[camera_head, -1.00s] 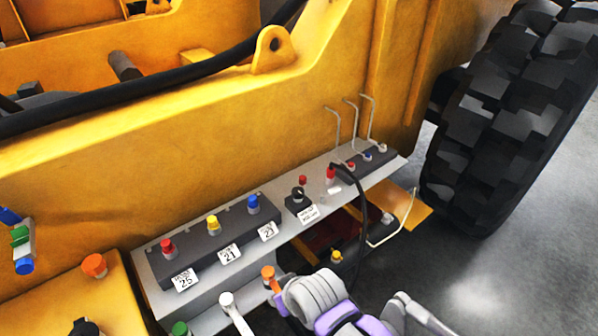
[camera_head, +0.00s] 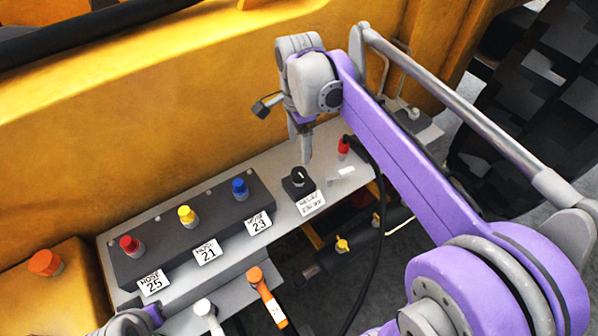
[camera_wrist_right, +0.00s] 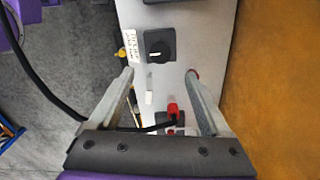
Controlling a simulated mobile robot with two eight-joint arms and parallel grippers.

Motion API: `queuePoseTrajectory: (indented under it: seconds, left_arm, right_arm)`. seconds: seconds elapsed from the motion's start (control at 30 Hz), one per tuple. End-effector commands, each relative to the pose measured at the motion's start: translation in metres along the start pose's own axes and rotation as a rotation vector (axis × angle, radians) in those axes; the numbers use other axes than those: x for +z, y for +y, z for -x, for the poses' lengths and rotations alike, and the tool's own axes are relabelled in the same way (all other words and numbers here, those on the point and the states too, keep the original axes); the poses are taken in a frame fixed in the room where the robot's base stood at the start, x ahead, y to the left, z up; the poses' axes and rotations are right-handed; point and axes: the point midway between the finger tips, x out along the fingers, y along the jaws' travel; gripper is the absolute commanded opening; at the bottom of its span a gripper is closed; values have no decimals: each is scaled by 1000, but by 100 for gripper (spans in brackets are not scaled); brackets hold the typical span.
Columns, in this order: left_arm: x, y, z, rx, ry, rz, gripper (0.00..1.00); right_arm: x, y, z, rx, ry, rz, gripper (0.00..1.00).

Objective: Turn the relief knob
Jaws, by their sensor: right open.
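The relief knob (camera_head: 299,178) is a black rotary knob with a pale pointer line on a dark square base, on the grey panel shelf. A white label (camera_head: 311,203) lies in front of it. In the right wrist view the knob (camera_wrist_right: 158,46) is at top centre, beyond the fingertips. My right gripper (camera_head: 305,151) hangs above and just behind the knob, fingers pointing down. Its two fingers (camera_wrist_right: 158,75) are spread apart with nothing between the tips, and it does not touch the knob. Part of my left arm shows at the bottom left, its jaws out of view.
A dark block left of the knob carries red (camera_head: 130,245), yellow (camera_head: 187,214) and blue (camera_head: 239,188) capped fittings with numbered labels. A red connector (camera_head: 344,146) with a black hose stands close right of the knob. Orange (camera_head: 265,292) and white (camera_head: 206,314) levers rise in front.

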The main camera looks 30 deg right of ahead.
Motion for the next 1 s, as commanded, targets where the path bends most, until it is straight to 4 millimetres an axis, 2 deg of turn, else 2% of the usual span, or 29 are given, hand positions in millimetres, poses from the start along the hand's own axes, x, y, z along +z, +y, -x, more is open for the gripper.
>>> queuePoseTrajectory:
  seconds: [0.17,0.4,0.6,0.77,1.0]
  left_arm:
    - [2,0,-2,0,-2,0,0]
    - [5,0,-4,0,-4,0,0]
    - [7,0,-6,0,-6,0,0]
    - [7,0,-6,0,-6,0,0]
    - [7,0,-6,0,-6,0,0]
  right_arm:
    - [0,-1,-20,4,0,-17,82]
    - [0,0,-67,3,0,-14,82]
    - [0,0,-95,3,0,-14,82]
    - [0,0,-105,2,0,-13,82]
    - [0,0,-106,2,0,-13,82]
